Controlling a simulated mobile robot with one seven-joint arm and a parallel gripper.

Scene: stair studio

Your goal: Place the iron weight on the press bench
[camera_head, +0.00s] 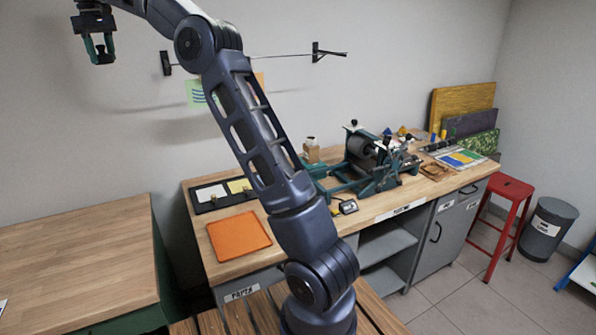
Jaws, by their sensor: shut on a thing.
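My gripper (98,54) is high at the upper left, in front of the wall, pointing down with dark green fingers. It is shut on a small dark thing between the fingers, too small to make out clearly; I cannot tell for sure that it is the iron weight. The press bench (400,212) is the wooden-topped bench with grey cabinets at the centre right. A green press with a dark roller (362,152) stands on it. My gripper is well to the left of this bench and apart from it. My arm hides part of the bench top.
A red stool (502,205) and grey bin (547,230) stand right.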

